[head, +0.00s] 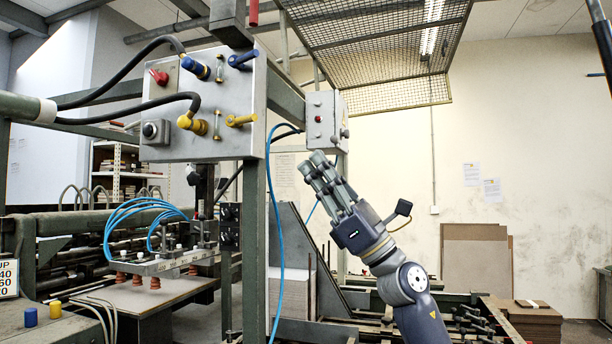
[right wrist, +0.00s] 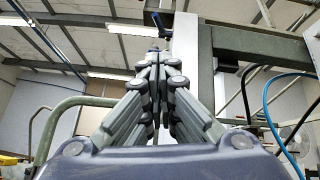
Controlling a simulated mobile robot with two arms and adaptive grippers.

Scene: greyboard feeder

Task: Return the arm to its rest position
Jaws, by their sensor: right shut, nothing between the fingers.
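My right gripper (head: 326,172) is raised in the middle of the head view, its fingers pointing up and to the left. It is shut and holds nothing. In the right wrist view its fingers (right wrist: 158,62) come together at the tips, with the ceiling and a grey upright behind them. The arm comes up from the lower right of the head view. My left gripper does not show in either view.
A control panel (head: 205,100) with valves and hoses stands left of the gripper. A smaller grey box (head: 325,118) is just above the fingertips. A green post (head: 254,250) and blue hose (head: 277,230) stand to the left. Stacked boards (head: 478,262) lean against the right wall.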

